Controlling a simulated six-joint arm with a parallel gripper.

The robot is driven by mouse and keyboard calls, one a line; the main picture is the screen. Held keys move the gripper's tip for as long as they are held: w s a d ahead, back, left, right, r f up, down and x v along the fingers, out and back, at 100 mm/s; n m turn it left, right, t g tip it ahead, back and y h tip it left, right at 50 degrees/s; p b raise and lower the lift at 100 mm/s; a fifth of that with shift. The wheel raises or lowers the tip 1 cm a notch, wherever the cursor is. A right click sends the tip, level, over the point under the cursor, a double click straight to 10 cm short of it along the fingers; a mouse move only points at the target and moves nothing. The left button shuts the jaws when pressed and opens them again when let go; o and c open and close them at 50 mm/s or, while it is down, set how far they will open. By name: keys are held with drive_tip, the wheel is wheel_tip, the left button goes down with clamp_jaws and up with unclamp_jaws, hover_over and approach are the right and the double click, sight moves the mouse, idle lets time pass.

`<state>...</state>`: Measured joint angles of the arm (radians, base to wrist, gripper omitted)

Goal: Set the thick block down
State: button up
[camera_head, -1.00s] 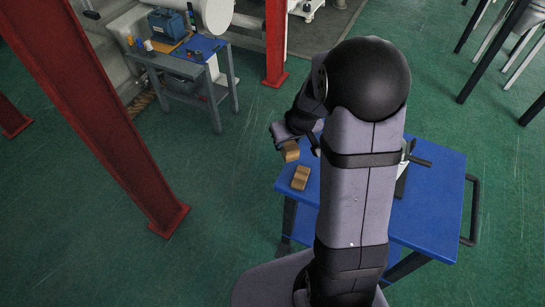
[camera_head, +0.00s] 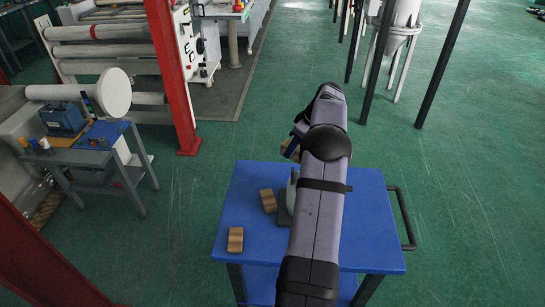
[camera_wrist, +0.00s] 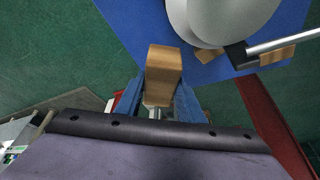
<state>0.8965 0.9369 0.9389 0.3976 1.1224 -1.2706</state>
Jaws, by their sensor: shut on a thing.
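In the wrist view the thick block (camera_wrist: 163,75), a tan wooden piece, is held between the blue fingers of my gripper (camera_wrist: 157,100). In the head view the same block (camera_head: 288,149) shows in part beside my gripper (camera_head: 296,140), at the far edge of the blue-topped cart (camera_head: 370,220). My arm hides much of the gripper there. In the wrist view the block shows against the floor and the edge of the blue top; its height over the top cannot be told. Two other wooden blocks rest on the cart, one nearer the middle (camera_head: 267,200) and one at the front left (camera_head: 235,239).
A pale rounded device (camera_wrist: 205,20) with a metal bar (camera_wrist: 285,40) stands on the cart, largely hidden by my arm in the head view. Part of a wooden block (camera_wrist: 276,55) shows near the bar. The cart's right side is clear. A red post (camera_head: 172,80) stands beyond.

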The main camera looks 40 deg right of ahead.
drive_tip(key=s+d+f+n, duration=0.2)
drive_tip(key=s+d, duration=0.6)
drive_tip(key=s, duration=0.2)
drive_tip(key=s+f+n+g+y+p, duration=0.1)
drive_tip(key=s+f+n, duration=0.3)
drive_tip(key=s, duration=0.7)
drive_tip(key=shift+s+a+y+p, duration=0.25)
drive_tip(key=shift+a+y+p, duration=0.1)
drive_tip(key=shift+y+p, duration=0.2)
drive_tip(key=shift+f, duration=0.25)
drive_tip(key=shift+f+b, duration=1.7)
drive_tip(key=shift+f, duration=1.55)
drive_tip(key=shift+f+b, duration=0.5)
drive_tip(key=shift+f, duration=0.2)
drive_tip(key=o, duration=1.2)
drive_tip(key=shift+r, duration=0.1)
